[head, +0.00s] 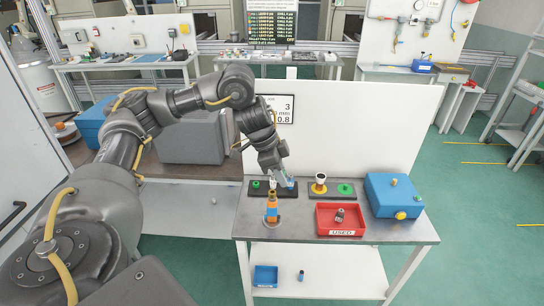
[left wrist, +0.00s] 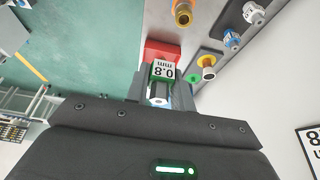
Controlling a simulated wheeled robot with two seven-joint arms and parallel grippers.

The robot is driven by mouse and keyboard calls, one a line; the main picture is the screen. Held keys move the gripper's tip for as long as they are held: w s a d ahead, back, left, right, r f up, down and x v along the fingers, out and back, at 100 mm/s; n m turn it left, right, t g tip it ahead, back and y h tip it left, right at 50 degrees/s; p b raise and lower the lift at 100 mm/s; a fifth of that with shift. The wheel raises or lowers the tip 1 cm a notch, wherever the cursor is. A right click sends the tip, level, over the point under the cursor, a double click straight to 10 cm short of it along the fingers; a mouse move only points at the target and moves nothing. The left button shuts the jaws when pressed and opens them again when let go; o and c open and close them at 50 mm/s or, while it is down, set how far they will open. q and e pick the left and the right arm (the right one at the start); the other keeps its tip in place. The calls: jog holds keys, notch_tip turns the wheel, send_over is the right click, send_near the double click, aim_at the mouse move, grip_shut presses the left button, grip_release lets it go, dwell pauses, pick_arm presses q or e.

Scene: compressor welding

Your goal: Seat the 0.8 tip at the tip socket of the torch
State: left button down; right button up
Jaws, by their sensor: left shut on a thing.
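My left gripper (head: 284,181) reaches down over the near left part of the table, just behind the torch (head: 271,208). In the left wrist view the gripper (left wrist: 163,88) is shut on the 0.8 tip (left wrist: 163,72), a white piece with a black "0.8 mm" label and a green edge. In the head view the held tip is too small to tell apart. The torch stands upright with an orange upper part and a blue band. A brass-coloured end (left wrist: 183,12) shows at the top of the left wrist view, apart from the held tip. My right gripper is not in view.
A red "USED" tray (head: 341,233) holds a small part. A blue box (head: 394,196) stands at the right. A white panel (head: 350,125) rises behind the table.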

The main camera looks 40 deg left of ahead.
pick_arm(q)
jog(key=a+r, duration=0.1)
jog(key=a, duration=0.2)
jog(key=shift+w+r, duration=0.1)
jog(key=shift+r, duration=0.3)
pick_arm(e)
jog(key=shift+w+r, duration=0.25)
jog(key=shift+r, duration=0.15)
pick_arm(q)
notch_tip(320, 180, down, 4)
jog(key=shift+f+b, duration=0.2)
jog(key=shift+b, duration=0.3)
jog(key=shift+f+b, duration=0.3)
jog(key=shift+f, duration=0.55)
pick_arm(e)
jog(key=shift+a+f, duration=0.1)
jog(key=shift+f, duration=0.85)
pick_arm(q)
jog(key=shift+f, duration=0.2)
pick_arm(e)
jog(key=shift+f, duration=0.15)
